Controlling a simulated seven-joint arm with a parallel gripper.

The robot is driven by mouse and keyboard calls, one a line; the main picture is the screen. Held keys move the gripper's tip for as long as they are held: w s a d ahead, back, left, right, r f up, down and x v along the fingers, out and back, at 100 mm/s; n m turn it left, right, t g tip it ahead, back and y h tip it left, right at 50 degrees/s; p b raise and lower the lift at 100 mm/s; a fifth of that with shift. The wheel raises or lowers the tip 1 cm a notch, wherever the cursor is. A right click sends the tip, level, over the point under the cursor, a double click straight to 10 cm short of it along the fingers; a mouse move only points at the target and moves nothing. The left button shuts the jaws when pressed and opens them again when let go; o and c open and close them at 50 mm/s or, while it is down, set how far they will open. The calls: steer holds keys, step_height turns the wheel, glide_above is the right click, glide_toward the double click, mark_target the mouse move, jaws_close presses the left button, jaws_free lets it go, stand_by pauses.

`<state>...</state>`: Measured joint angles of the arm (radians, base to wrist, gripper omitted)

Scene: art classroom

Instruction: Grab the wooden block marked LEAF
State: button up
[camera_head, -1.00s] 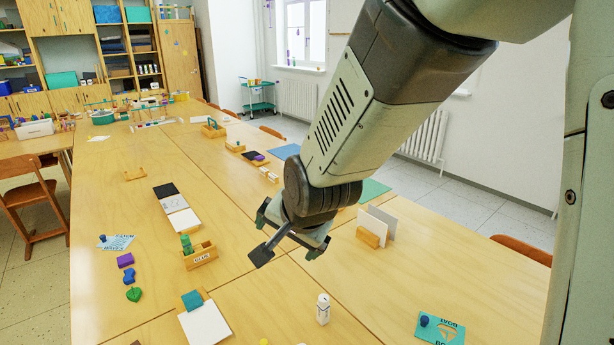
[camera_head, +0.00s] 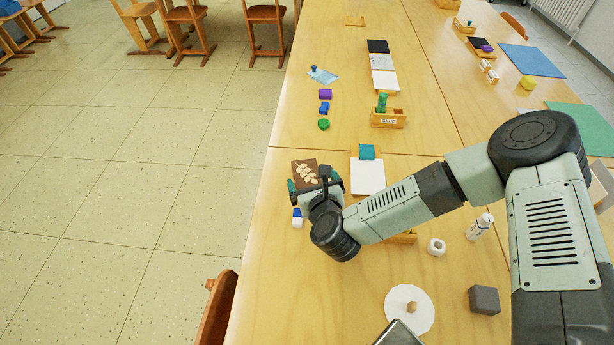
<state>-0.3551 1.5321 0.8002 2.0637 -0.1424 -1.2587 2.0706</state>
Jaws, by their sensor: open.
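My gripper (camera_head: 314,183) is open over the left edge of the table, its fingers spread to either side. A dark brown card or plate with a pale leaf print (camera_head: 305,171) lies just beyond it, partly covered by the gripper. I cannot read the word LEAF on any block; the wooden block may be hidden behind the gripper. A green leaf-shaped piece (camera_head: 323,124) lies farther up the table, apart from the gripper.
A blue-and-white block (camera_head: 297,218) lies close to the gripper. A white sheet (camera_head: 367,178) with a teal block (camera_head: 367,152) is to the right. A wooden GLUE holder (camera_head: 388,120) stands beyond. A white disc (camera_head: 409,312) and grey block (camera_head: 484,299) are nearer.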

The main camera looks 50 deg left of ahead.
mark_target(308, 179)
steer(key=shift+s+f+m, duration=0.4)
steer(key=shift+s+m, duration=0.05)
steer(key=shift+m, duration=0.15)
steer(key=shift+s+f+m, duration=0.15)
steer(key=shift+f+m, duration=0.15)
steer(key=shift+a+f, duration=0.1)
steer(key=shift+f, duration=0.05)
steer(key=x, duration=0.7)
steer(key=shift+w+d, duration=0.2)
steer(key=shift+w, duration=0.1)
steer(key=shift+c, duration=0.2)
steer(key=c, duration=1.1)
